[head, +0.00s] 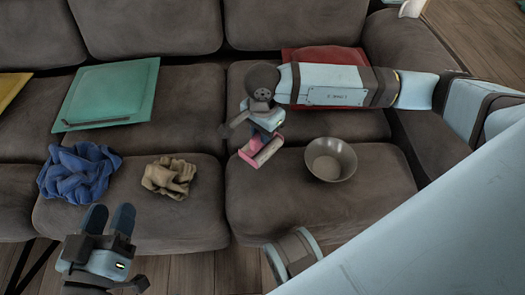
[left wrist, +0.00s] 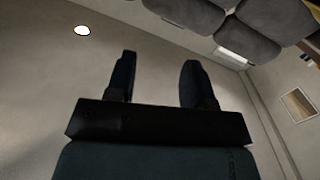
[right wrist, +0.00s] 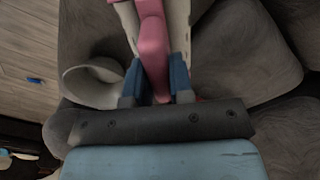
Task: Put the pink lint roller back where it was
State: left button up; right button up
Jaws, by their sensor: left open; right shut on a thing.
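The pink lint roller (head: 258,152) is in my right gripper (head: 266,131), over the front part of the right sofa seat. In the right wrist view the roller's pink part (right wrist: 152,45) lies between the two blue fingers, with a pale part beside it. I cannot tell whether the roller touches the seat. My left gripper (head: 109,217) is open and empty, in front of the sofa's left part. In the left wrist view its fingers (left wrist: 158,80) are apart with nothing between them.
A grey bowl (head: 345,163) stands right of the roller. A blue cloth (head: 78,172) and a beige cloth (head: 168,177) lie on the seat to the left. Behind are a green cushion (head: 110,92), a yellow cushion (head: 10,86) and a red cushion (head: 325,55), partly hidden by my right arm.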

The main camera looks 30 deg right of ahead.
aim_at(263, 149)
notch_tip(263, 149, down, 2)
jog(key=shift+f, duration=0.1)
notch_tip(263, 149, down, 4)
jog(key=shift+f+b, duration=0.15)
jog(key=shift+b, duration=0.95)
jog(key=shift+f, duration=0.3)
jog(key=shift+r, duration=0.1)
jog(key=shift+f, duration=0.2)
jog(key=o, duration=0.8)
pick_arm(q)
jog(key=shift+w+a+f+m, duration=0.15)
jog(key=shift+f+m, duration=0.1)
jog(key=shift+f, duration=0.2)
jog(key=shift+w+f+m, duration=0.15)
jog(key=shift+f+m, duration=0.1)
jog(key=shift+f, duration=0.15)
pick_arm(e)
jog(key=shift+o, duration=0.2)
jog(key=shift+r, duration=0.1)
